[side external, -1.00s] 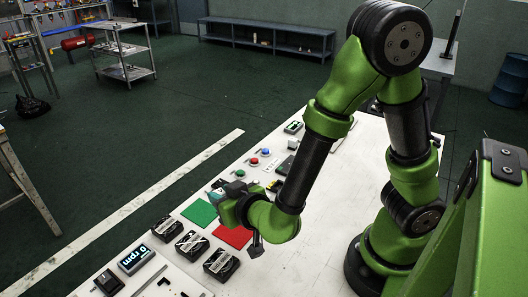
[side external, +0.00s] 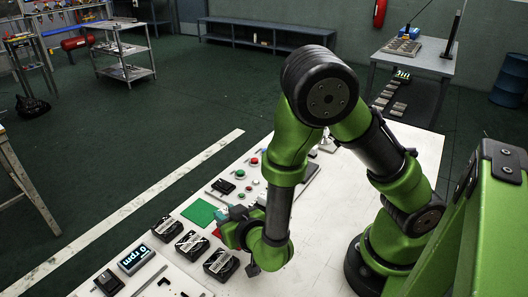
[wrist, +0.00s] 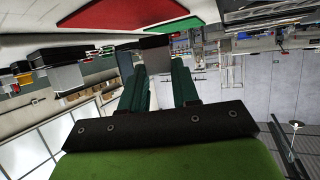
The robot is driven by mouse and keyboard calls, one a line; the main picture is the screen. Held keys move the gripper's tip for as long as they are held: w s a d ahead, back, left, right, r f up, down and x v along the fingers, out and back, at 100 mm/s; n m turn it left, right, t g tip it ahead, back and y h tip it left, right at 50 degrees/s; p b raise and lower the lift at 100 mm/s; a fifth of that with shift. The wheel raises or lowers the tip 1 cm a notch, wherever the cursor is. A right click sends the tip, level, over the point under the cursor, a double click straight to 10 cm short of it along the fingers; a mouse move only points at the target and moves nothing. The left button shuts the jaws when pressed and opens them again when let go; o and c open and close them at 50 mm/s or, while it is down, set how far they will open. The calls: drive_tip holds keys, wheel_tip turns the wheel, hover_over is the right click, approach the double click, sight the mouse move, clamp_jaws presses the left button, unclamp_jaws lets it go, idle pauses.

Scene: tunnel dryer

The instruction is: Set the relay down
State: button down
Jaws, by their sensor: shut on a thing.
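My gripper (wrist: 160,75) is shut on a small grey block with a dark end, the relay (wrist: 157,55), between its dark green fingers in the wrist view. In the side external view my gripper (side external: 226,216) is low over the near part of the white table, and the relay cannot be made out there. The green square (side external: 199,212) lies flat just left of the gripper. The red square is mostly hidden behind the gripper, but it shows in the wrist view (wrist: 130,12) beyond the relay, beside the green one (wrist: 170,28).
Several black boxed units (side external: 192,243) stand in front of the gripper, close by. A "0 rpm" display (side external: 135,259) is further left. Push buttons (side external: 241,172) and a black part (side external: 223,187) lie behind. The table's right part (side external: 335,225) is clear.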

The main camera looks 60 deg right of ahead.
drive_tip(key=shift+f, duration=0.1)
drive_tip(key=shift+f, duration=0.45)
drive_tip(key=c, duration=0.8)
unclamp_jaws()
